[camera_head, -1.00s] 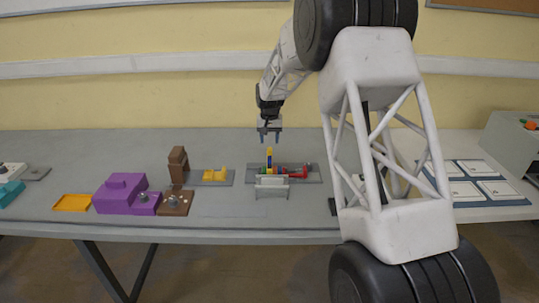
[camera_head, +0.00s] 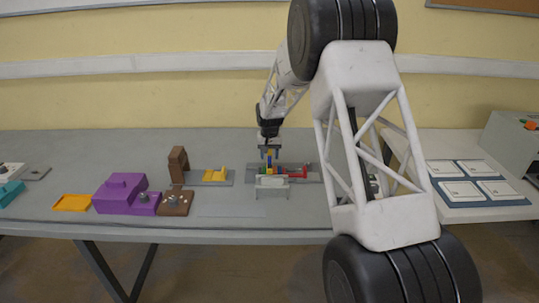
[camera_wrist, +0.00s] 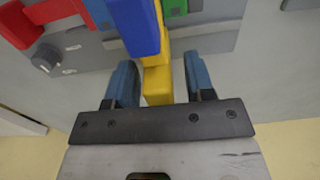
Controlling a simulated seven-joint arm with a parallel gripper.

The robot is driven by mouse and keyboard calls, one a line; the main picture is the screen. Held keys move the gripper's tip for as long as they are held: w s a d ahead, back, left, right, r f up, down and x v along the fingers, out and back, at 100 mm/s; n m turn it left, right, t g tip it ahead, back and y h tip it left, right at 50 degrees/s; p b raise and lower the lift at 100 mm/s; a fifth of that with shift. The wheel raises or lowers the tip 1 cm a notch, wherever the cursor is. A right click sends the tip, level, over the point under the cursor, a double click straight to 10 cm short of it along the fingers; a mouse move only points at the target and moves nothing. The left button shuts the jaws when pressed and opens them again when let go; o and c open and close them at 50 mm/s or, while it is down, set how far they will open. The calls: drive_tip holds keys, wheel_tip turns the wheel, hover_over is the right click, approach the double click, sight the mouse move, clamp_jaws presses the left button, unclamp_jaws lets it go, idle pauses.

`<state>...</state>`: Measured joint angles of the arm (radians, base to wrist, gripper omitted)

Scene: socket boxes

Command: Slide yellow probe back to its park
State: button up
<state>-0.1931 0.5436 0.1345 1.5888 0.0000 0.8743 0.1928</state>
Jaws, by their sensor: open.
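The yellow probe (camera_wrist: 157,84) stands up from a grey socket plate (camera_wrist: 215,38) and shows between my fingers in the wrist view. In the head view the yellow part (camera_head: 270,158) is small and partly covered by my gripper (camera_head: 269,152). My gripper (camera_wrist: 160,66) is open, with one blue-grey finger on each side of the yellow piece and visible gaps. A blue block (camera_wrist: 136,25) stands right beside the yellow piece. The probe's lower end and its park cannot be made out clearly.
A red piece (camera_wrist: 18,26), a dark knob (camera_wrist: 46,58) and a green piece (camera_wrist: 174,6) are on the same plate. A light grey stand (camera_head: 272,187) is in front of it. A purple box (camera_head: 120,195) and brown block (camera_head: 178,165) stand left.

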drive_tip(key=shift+c, duration=0.5)
clamp_jaws()
drive_tip(key=shift+a, duration=4)
drive_tip(key=shift+o, duration=0.5)
unclamp_jaws()
drive_tip(key=shift+a, duration=0.1)
wheel_tip(320, 180, up, 8)
